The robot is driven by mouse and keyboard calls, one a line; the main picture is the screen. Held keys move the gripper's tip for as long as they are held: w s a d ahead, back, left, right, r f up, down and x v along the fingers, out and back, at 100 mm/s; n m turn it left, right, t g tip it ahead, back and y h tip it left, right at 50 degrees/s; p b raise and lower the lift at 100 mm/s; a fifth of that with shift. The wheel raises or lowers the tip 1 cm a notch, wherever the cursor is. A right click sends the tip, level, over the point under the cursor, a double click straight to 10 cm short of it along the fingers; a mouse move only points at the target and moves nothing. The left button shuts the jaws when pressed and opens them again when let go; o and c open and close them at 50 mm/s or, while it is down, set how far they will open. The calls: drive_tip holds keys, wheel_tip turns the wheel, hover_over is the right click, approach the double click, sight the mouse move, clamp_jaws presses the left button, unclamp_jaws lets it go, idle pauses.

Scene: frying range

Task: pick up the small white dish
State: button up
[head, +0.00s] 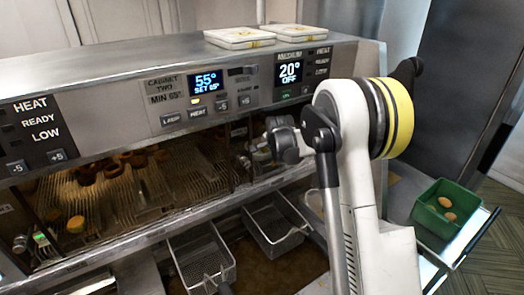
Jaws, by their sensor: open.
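I cannot make out a small white dish for certain in the head view. Small pale shapes (262,154) show inside the right part of the cabinet, just left of my gripper, but they are too small to tell what they are. My gripper (272,138) is dark grey and sits in front of the cabinet's right opening, below the 20° display. It is open, and I see nothing held in it. My white arm with its yellow band hides part of the cabinet's right end and the counter behind it.
The warming cabinet (150,60) holds several brown rings and other food pieces on ribbed racks. Two flat white boxes (240,38) lie on top. Two wire fry baskets (204,268) hang below. A green bin (446,228) with brown eggs or similar stands on a tray at right.

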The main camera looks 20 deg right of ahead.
drive_tip(key=shift+w+f, duration=0.2)
drive_tip(key=shift+f, duration=0.15)
drive_tip(key=shift+s+d+r, duration=0.1)
clamp_jaws()
drive_tip(key=shift+s+r, duration=0.15)
drive_tip(key=shift+s, duration=0.05)
drive_tip(key=shift+w, duration=0.1)
